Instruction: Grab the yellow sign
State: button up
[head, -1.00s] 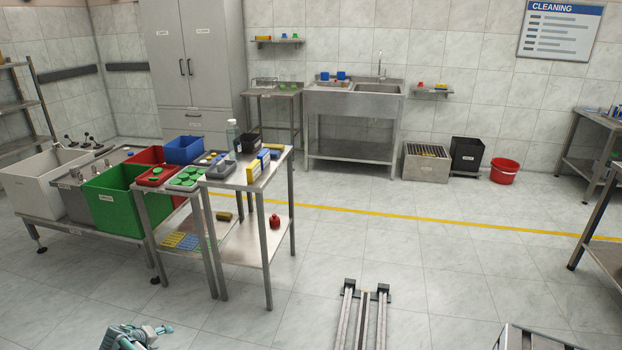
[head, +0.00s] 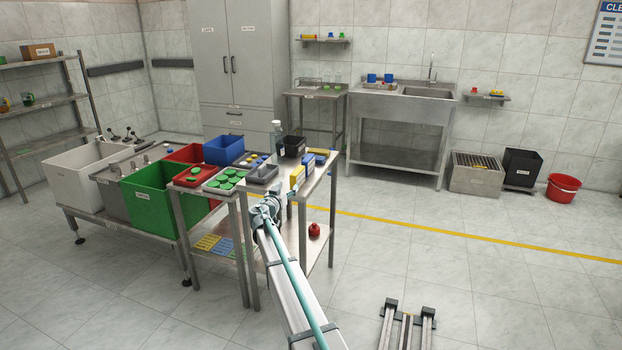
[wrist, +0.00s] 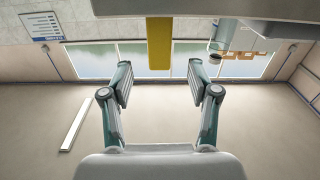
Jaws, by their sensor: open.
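A yellow upright piece, seemingly the yellow sign (wrist: 159,44), shows in the wrist view at top centre, against a grey surface at the picture's top edge. My gripper (wrist: 160,80) is open and empty. Its two fingers stand wide apart, one each side of the yellow piece's line, with the piece beyond the fingertips. In the head view a yellow item (head: 297,177) stands on the right-hand steel table (head: 312,182). My arm's end is just in front of that table; the fingertips are hard to make out there.
A blue item (head: 308,165) and a black bin (head: 294,147) are close behind the yellow item. A grey tray (head: 262,174) and a tray of green caps (head: 228,178) are to the left.

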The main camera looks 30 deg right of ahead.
aim_at(298, 177)
jog(key=shift+w+d, duration=0.3)
jog(key=shift+w, duration=0.15)
jog(key=p+x, duration=0.2)
jog(key=x, duration=0.7)
jog(key=shift+w+d+f, duration=0.2)
jog(key=shift+d, duration=0.15)
grip_shut()
